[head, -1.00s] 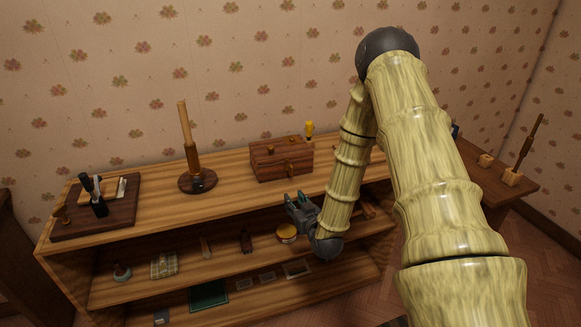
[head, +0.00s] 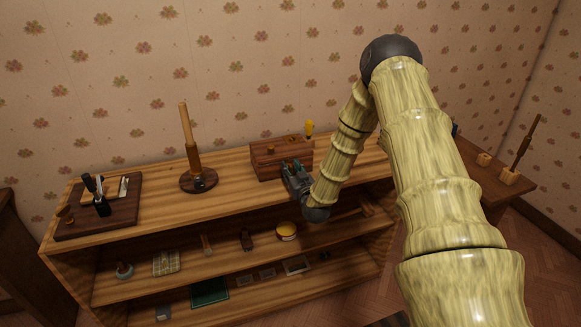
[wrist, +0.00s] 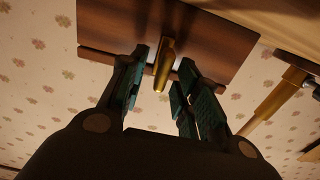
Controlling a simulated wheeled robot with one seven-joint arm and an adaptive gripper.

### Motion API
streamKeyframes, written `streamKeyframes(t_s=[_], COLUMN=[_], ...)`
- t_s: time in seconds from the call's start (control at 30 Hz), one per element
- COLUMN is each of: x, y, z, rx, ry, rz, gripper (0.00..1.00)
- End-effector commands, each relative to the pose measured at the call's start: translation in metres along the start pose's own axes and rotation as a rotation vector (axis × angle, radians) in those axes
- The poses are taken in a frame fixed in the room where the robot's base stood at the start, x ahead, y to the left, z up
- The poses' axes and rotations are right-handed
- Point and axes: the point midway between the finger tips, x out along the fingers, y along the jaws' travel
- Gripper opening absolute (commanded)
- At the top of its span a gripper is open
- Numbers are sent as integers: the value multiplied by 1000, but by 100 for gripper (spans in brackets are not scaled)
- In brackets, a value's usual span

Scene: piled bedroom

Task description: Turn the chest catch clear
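The small wooden chest (head: 265,161) stands shut on the top of the shelf unit, near the wall. Its brass catch (wrist: 164,63) shows in the wrist view on the chest's front (wrist: 120,22), between my two fingers. My gripper (head: 292,165) is at the chest's front. In the wrist view my gripper (wrist: 158,80) is open, with a teal-padded finger on each side of the catch and gaps visible between. In the head view my gripper hides the catch and part of the chest's front.
A wooden post on a round base (head: 198,181) stands left of the chest. A tray (head: 118,212) with a dark holder is at the far left. A yellow-topped item (head: 309,128) is behind the chest. Lower shelves hold small items, including a round tin (head: 286,231).

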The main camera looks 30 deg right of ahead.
Motion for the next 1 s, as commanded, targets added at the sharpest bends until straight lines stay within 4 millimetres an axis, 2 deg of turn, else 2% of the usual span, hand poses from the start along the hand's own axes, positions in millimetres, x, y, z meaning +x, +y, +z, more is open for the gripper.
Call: streamKeyframes(t_s=[0.2,0.43,0.47,0.63,1.0], x=[10,10,10,10,10], y=[0,0,0,0,0], z=[0,0,0,0,0], rx=[0,0,0,0,-25], ry=[0,0,0,0,0], rz=[0,0,0,0,0], gripper=[32,32,30,0,0])
